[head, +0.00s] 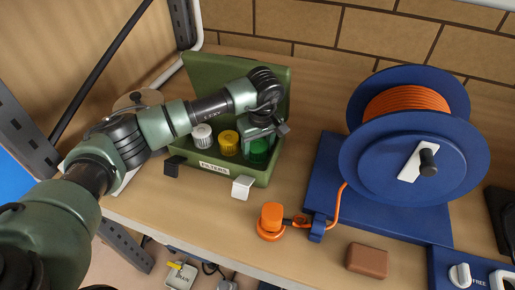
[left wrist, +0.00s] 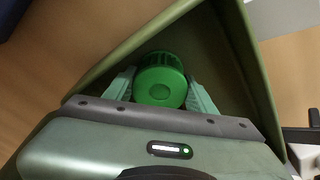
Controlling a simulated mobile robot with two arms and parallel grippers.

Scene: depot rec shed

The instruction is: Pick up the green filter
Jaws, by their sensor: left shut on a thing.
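The green filter (head: 259,150) stands in the right part of the green filter box (head: 262,179), under my left gripper (head: 262,138). In the left wrist view the green filter (left wrist: 160,82) is round with a ribbed side, and the fingers of my left gripper (left wrist: 161,90) touch it on both sides. The gripper is shut on it. A yellow filter (head: 228,142) and a white filter (head: 202,136) stand to its left in the same box. My right gripper is in neither view.
A blue reel (head: 415,160) with orange cable stands to the right. An orange plug (head: 271,220) and a brown block (head: 367,260) lie near the shelf's front edge.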

